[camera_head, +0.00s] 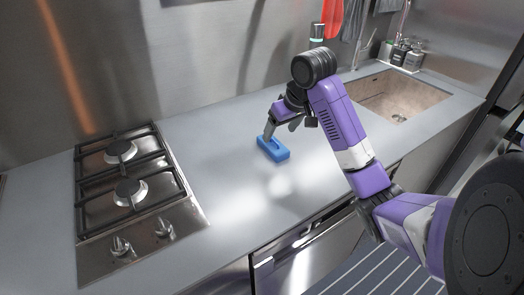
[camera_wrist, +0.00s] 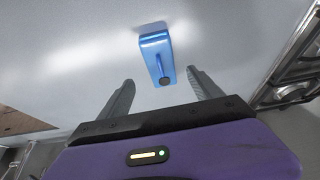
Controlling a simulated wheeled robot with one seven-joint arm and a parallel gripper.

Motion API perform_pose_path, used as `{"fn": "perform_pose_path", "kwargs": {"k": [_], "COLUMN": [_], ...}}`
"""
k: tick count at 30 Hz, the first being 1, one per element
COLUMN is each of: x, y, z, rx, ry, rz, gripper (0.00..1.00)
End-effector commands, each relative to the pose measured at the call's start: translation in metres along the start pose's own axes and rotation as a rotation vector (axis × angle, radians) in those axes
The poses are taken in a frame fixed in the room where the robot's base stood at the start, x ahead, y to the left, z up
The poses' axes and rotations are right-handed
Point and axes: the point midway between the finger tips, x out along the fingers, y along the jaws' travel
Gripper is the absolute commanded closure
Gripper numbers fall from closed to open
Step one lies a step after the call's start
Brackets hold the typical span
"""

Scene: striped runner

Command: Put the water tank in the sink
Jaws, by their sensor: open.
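The blue object (camera_head: 276,151), which I take as the water tank, lies on the grey counter between the stove and the sink. In the wrist view the tank (camera_wrist: 154,48) is a blue block with a dark round spot at its near end. My gripper (camera_head: 281,130) is at the tank, with its fingers pointing down. In the wrist view my gripper (camera_wrist: 160,78) is open, with the tank's near end between the fingertips and a gap on each side. The sink (camera_head: 412,94) is a brownish basin at the right, empty where visible.
A two-burner gas stove (camera_head: 140,205) is set in the counter at the left. Dark bottles (camera_head: 402,54) and a faucet (camera_head: 404,18) stand behind the sink. The counter (camera_head: 215,130) around the tank is clear.

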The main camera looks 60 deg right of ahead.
Motion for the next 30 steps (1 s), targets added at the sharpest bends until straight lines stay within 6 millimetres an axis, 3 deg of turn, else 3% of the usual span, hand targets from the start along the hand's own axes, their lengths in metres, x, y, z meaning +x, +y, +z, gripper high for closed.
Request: {"fn": "perform_pose_path", "kwargs": {"k": [8,21,30], "x": [0.025,0.073,0.079], "y": [-0.001,-0.001,-0.001], "z": [0.007,-0.003,-0.003], "rx": [0.004,0.005,0.004], "ry": [-0.028,-0.026,-0.024], "rz": [0.000,0.003,0.003], "gripper": [0.25,0.25,0.25]}}
